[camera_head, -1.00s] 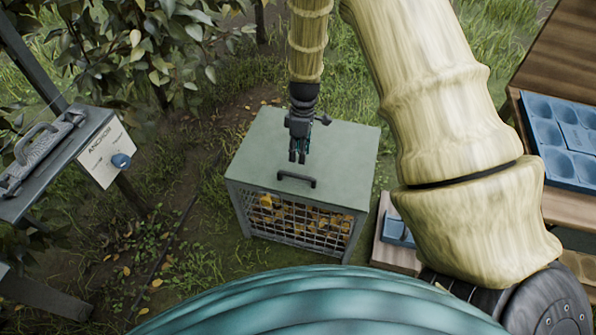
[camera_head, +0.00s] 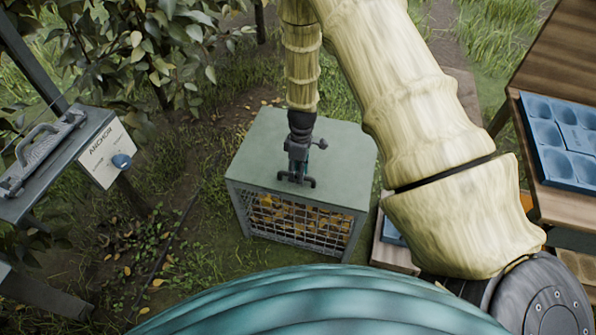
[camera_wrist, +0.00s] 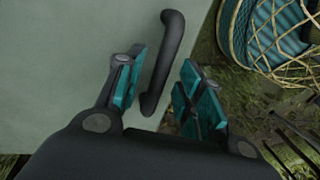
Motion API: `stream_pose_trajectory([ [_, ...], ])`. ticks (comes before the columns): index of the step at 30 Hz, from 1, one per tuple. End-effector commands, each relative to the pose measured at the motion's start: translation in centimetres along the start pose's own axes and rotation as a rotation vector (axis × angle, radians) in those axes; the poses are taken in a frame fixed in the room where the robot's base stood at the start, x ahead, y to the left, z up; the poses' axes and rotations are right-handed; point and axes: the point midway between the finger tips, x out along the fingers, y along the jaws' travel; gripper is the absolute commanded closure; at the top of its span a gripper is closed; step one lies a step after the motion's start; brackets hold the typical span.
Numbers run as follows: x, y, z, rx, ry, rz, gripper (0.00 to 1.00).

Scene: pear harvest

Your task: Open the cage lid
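The cage (camera_head: 294,227) stands on the ground with wire mesh on its front and orange-brown contents behind it. Its flat grey-green lid (camera_head: 258,150) is shut. A dark bar handle (camera_head: 309,183) is on the lid near the front edge; my gripper hides part of it. My gripper (camera_head: 296,178) points down at the handle. In the wrist view, the handle (camera_wrist: 165,62) runs between the two teal-padded fingers of my gripper (camera_wrist: 159,92). The fingers are apart, with a gap on the right side of the handle; the left finger is close to it, contact unclear.
A wooden table with a blue moulded tray (camera_head: 566,140) is at the right. A low box (camera_head: 391,252) stands right of the cage. Leafy branches hang at upper left.

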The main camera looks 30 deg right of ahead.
Motion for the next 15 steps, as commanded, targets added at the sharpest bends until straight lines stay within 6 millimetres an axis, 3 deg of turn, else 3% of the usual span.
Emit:
stream_pose_trajectory([
  [2, 0.0, 0.0, 0.0, 0.0, 0.0, 0.0, 0.65],
  [8, -0.01, 0.0, 0.01, 0.0, 0.0, 0.0, 1.0],
  [15, -0.08, 0.02, 0.01, 0.0, 0.0, -0.001, 1.0],
])
